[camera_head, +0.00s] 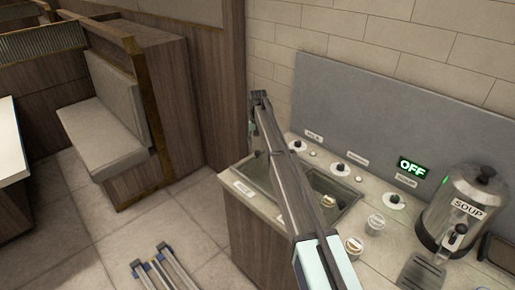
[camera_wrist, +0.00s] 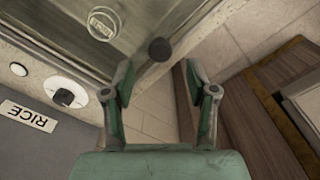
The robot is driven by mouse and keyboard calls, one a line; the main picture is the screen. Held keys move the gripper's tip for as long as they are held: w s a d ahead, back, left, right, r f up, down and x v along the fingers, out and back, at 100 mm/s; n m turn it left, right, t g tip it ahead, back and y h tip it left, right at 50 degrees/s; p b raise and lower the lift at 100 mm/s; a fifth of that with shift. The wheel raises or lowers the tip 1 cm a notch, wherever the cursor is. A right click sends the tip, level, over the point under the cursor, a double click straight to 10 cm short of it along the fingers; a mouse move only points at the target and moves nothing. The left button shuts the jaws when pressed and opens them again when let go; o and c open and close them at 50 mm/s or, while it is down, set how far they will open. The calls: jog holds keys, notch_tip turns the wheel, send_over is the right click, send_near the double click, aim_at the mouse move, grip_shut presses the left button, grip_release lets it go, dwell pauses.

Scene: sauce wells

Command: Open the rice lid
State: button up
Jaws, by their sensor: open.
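My gripper (camera_wrist: 157,72) is open and empty, with its two green fingers spread apart. A dark round knob (camera_wrist: 160,48) shows just beyond the gap between the fingertips, at the edge of a glass-like lid (camera_wrist: 60,25). I cannot tell how far the knob is from the fingers. The RICE label (camera_wrist: 28,116) lies at the left, near a white disc with a black knob (camera_wrist: 65,93). In the head view my gripper (camera_head: 260,98) is at the far end of my arm, near the back wall. My arm hides part of the wells there.
The counter holds sunken wells (camera_head: 335,190), with a small round container (camera_head: 328,201) visible in one. Two cups (camera_head: 375,223) stand to the right, near the steel SOUP pot (camera_head: 462,210). A booth bench (camera_head: 105,120) stands left.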

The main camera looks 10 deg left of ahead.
aim_at(258, 152)
jog(key=shift+f+p, duration=0.55)
jog(key=shift+f, duration=1.8)
grip_shut()
